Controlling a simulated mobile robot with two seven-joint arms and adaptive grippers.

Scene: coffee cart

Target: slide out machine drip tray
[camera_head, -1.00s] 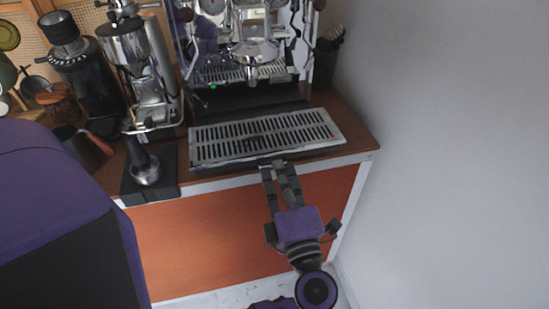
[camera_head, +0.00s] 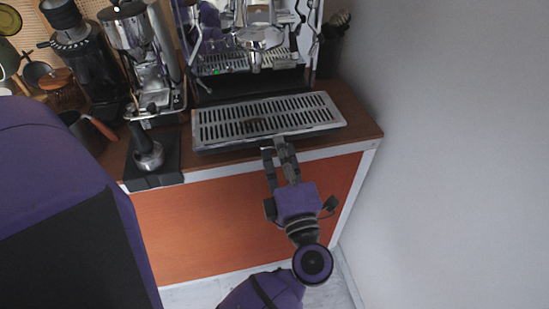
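The drip tray (camera_head: 215,139) is a flat silver tray with a dark slotted grille. It lies on the brown counter in front of the espresso machine (camera_head: 262,38), with a dark strip between its back edge and the machine. The fingertips partly hide this contact.
A portafilter (camera_head: 149,155) rests on a black mat (camera_head: 165,177) left of the tray. Grinders (camera_head: 88,68) and an orange-handled jug (camera_head: 87,130) stand farther left. A white wall (camera_head: 455,150) rises at right. Floor in front of the orange cabinet (camera_head: 220,225) is clear.

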